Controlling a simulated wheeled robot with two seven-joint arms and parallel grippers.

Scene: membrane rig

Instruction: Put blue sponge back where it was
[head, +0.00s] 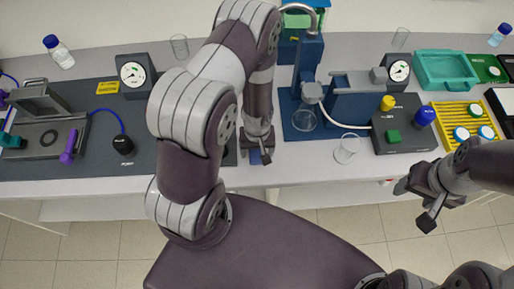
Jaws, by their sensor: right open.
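A small blue patch, likely the blue sponge (255,158), shows at the fingertips of my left gripper (260,152), low over the front part of the bench. The fingers and wrist cover much of it. I cannot tell whether the fingers grip it or are only beside it. My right gripper (424,207) is open and empty, in front of the bench edge at the right, over the floor.
A blue stand (308,75) with a beaker (304,120) is right of my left gripper. A glass beaker (347,149) stands near the front edge. A dark box with colored knobs (403,133), a yellow rack (449,113) and a teal tray (443,84) are at right. A gauge (134,74) is at left.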

